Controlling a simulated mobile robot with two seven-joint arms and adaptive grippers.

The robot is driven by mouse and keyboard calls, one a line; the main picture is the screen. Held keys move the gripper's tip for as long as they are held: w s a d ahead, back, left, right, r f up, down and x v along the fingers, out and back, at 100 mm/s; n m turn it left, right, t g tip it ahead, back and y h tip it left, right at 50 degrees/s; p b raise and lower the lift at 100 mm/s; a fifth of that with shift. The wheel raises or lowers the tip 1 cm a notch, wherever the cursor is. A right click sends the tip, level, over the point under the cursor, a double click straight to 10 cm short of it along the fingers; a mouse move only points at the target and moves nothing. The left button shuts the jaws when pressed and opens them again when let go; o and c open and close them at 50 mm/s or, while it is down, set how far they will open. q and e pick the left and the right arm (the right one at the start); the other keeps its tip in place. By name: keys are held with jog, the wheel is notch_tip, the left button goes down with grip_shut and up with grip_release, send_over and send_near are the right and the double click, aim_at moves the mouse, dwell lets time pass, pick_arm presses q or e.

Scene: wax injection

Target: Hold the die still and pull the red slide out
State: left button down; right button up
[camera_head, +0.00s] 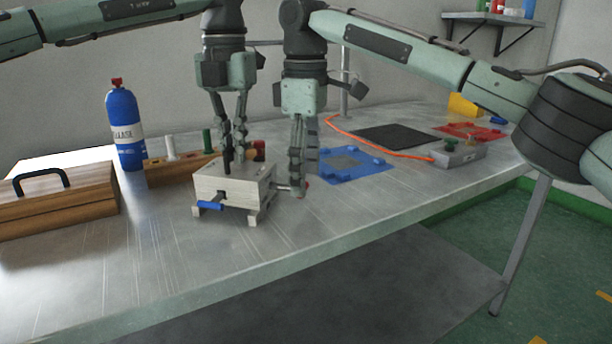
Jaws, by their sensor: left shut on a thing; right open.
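The die (233,192) is a pale block on small feet near the middle of the table. A blue-handled slide (210,205) sticks out of its front face. On its right side a thin rod with a reddish end, apparently the red slide (307,183), shows partly behind my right gripper. My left gripper (234,165) points down and is shut on the die at its top; the exact contact is hard to make out. My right gripper (298,190) points down just right of the die, open, with its fingertips at the rod. Whether they touch it cannot be told.
A wooden box (60,200), a blue bottle (124,130) and a wooden rack (180,168) stand left of the die. A blue mat (350,165), dark mat (393,137), red tray (468,132) and button box (460,153) lie right. The front table is clear.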

notch_tip(320, 180, up, 11)
dwell(0.3)
pick_arm(q)
jog(key=c, duration=1.6)
grip_release()
